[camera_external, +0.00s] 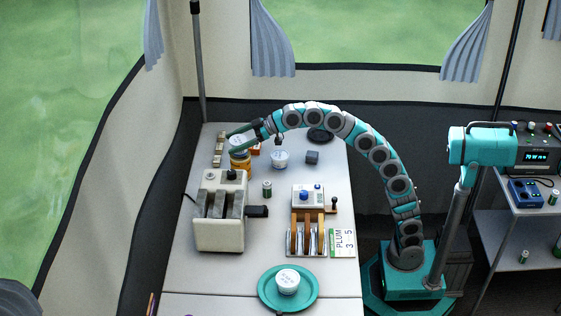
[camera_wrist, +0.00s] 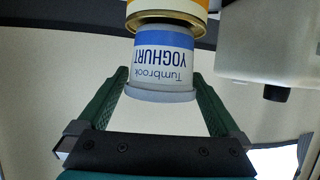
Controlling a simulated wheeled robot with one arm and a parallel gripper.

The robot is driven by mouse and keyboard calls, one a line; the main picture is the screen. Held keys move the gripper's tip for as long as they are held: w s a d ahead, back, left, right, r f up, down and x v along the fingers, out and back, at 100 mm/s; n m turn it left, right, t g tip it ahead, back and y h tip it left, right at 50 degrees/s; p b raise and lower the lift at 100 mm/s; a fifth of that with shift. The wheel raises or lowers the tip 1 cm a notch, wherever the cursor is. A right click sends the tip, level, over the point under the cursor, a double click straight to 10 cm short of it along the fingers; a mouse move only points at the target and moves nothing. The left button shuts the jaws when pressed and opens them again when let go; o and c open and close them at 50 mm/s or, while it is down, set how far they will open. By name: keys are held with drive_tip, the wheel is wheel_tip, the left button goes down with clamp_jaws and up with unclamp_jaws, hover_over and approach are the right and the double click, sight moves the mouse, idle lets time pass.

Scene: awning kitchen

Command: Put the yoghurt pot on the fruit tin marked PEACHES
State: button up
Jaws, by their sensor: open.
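A white and blue yoghurt pot (camera_wrist: 163,62) marked "Tumbrook YOGHURT" rests on an orange tin with a gold rim (camera_wrist: 165,20). The wrist view is upside down, so the tin appears above the pot. In the outside view the pot (camera_external: 237,141) stands upright on the orange tin (camera_external: 240,162) at the far left of the table. The tin's label is not readable in either view. My gripper (camera_external: 240,144) is open at the pot's height. In the wrist view its green fingers (camera_wrist: 160,78) are on either side of the pot, with gaps showing.
A toaster (camera_external: 219,215) stands in front of the tin. A similar pot (camera_external: 288,280) is on a teal plate (camera_external: 267,300) at the near end. A rack (camera_external: 308,225) stands mid-table.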

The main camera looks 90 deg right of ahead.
drive_tip(key=v, duration=1.1)
